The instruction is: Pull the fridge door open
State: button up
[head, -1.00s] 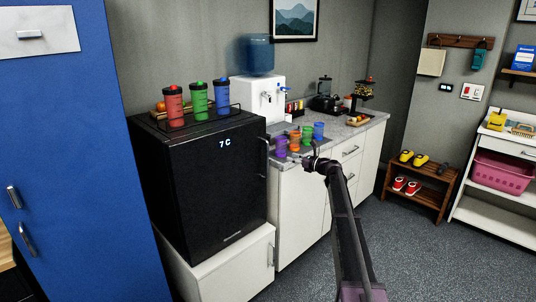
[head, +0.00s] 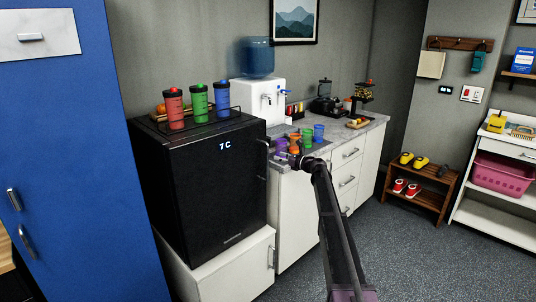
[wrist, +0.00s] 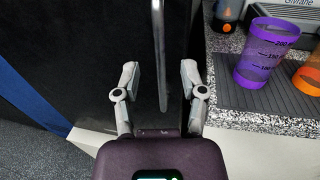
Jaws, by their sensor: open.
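The black fridge (head: 205,190) stands on a low white cabinet, with a "7 C" display on its front. Its door looks shut. The door's dark vertical handle (head: 263,162) is at the right edge of the front. In the wrist view the handle (wrist: 160,50) runs between my two fingers, with a gap on each side. My gripper (wrist: 160,78) is open around it and not closed on it. In the head view my gripper (head: 276,157) is beside the handle, partly hidden by my own arm.
A grey counter (head: 366,133) to the right of the fridge holds several coloured cups; a purple cup (wrist: 260,50) is close to my right finger. Three shaker bottles (head: 198,102) stand in a rack on the fridge. Floor (head: 410,255) at the right is clear.

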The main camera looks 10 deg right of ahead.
jog(key=x, duration=0.7)
jog(key=shift+a, duration=0.1)
grip_shut()
jog(key=shift+d, duration=0.2)
